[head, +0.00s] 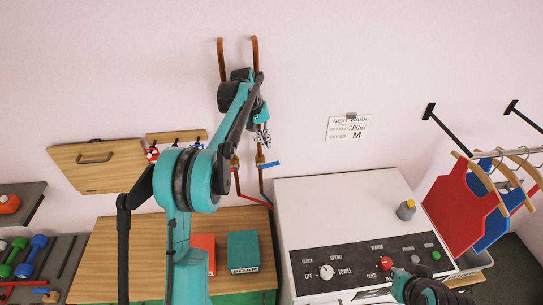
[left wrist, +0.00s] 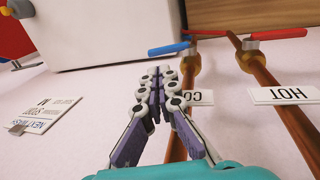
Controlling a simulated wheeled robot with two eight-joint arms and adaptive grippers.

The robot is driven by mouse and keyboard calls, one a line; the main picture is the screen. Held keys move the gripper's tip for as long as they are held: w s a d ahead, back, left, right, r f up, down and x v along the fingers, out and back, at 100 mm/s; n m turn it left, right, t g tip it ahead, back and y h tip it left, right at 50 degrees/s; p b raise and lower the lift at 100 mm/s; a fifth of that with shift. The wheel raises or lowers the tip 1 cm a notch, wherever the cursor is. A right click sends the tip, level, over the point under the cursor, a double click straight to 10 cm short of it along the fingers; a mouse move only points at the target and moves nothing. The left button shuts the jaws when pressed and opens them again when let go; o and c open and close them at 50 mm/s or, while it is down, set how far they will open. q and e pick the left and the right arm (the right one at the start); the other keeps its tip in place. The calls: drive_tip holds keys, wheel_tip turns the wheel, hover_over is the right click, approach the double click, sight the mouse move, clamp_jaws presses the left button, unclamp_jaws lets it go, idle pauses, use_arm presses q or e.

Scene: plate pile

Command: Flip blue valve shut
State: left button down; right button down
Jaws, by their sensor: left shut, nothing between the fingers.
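The blue valve handle (head: 268,164) is on the right-hand copper pipe on the wall in the head view. In the left wrist view the blue handle (left wrist: 170,48) lies crosswise to its pipe, beside the partly covered label starting "CO" (left wrist: 198,97). The red handle (left wrist: 278,33) is on the neighbouring pipe, by the HOT label (left wrist: 283,94). My left gripper (head: 262,136) is shut and empty, in front of the pipes and just above the blue handle in the head view. In the wrist view its fingertips (left wrist: 155,78) appear apart from the handle.
A white washing machine (head: 340,210) stands right of the pipes. A wooden counter (head: 110,255) with a teal SOAP box (head: 243,251) is below. A wooden panel (head: 97,165) is at left. Clothes hang at right.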

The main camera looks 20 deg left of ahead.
sight(275, 162)
use_arm(q)
drive_tip(key=p+x, duration=0.1)
drive_tip(key=x, duration=0.6)
drive_tip(key=shift+d+f, duration=0.1)
drive_tip(key=shift+f, duration=0.3)
drive_tip(key=shift+w+d+f+b, duration=0.15)
drive_tip(key=shift+d+f+b, duration=0.25)
drive_tip(key=shift+b, duration=0.45)
drive_tip(key=shift+d+f+g+y+b, duration=0.2)
drive_tip(key=shift+g+y+b, duration=0.1)
drive_tip(key=shift+y, duration=0.1)
drive_tip(key=shift+w+f+b, duration=0.1)
drive_tip(key=shift+f+b, duration=0.1)
drive_tip(key=shift+b, duration=0.15)
drive_tip(key=shift+w+d, duration=0.1)
drive_tip(key=shift+r, duration=0.15)
